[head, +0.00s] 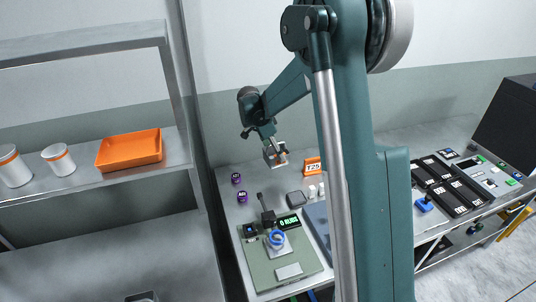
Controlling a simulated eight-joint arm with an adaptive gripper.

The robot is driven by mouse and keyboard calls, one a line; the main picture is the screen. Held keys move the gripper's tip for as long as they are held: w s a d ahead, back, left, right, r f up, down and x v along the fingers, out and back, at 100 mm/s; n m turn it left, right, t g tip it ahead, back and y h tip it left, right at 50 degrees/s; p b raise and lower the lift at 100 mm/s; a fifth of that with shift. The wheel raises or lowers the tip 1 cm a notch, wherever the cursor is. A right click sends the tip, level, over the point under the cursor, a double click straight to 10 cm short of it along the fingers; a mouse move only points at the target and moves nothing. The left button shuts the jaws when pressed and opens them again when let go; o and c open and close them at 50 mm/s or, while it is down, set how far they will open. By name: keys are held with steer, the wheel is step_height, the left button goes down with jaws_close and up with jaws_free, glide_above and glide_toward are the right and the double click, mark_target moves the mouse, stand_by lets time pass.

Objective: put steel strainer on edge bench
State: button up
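My gripper (276,157) hangs over the back of the grey bench (225,183), left of the orange T25 sign. It is small in the view, and whether its fingers are open or hold something cannot be made out. I cannot pick out the steel strainer with certainty. A small grey metal rim (141,297) shows at the bottom edge of the picture, on the lower surface at left; most of it is cut off. My own arm covers the middle of the bench.
An orange tray (130,149) and two white containers (60,160) stand on the left shelf. The bench holds a green plate (262,268) with a blue ring (277,239), purple pots (242,197), the T25 sign (312,166) and black trays (461,197) at right.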

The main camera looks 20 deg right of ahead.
stand_by(0.4)
steer(key=s+a+f+n+t+y+b, duration=0.1)
steer(key=s+a+n, duration=0.45)
steer(key=a, duration=0.35)
steer(key=s+a+f+n+t+y+b, duration=0.1)
steer(key=s+a+n+t+y, duration=0.1)
steer(key=s+a+n, duration=0.55)
steer(key=s+a+f+n+t+y+b, duration=0.1)
steer(key=s+a+f+n, duration=0.2)
steer(key=a, duration=0.8)
steer(key=s+a+n+g+y+b, duration=0.1)
steer(key=s+a+n+g+y, duration=0.1)
steer(key=s+a+n, duration=0.7)
steer(key=s+a+n+g+y+b, duration=0.1)
steer(key=s+a+n+g+y, duration=0.1)
steer(key=s+a+n, duration=0.7)
steer(key=shift+s+a+f+n+y, duration=0.25)
steer(key=shift+s+f+n+y, duration=0.2)
steer(key=shift+s, duration=3.55)
steer(key=shift+b, duration=0.3)
steer(key=shift+f+b, duration=0.7)
steer(key=shift+f, duration=2.1)
steer(key=shift+f, duration=0.1)
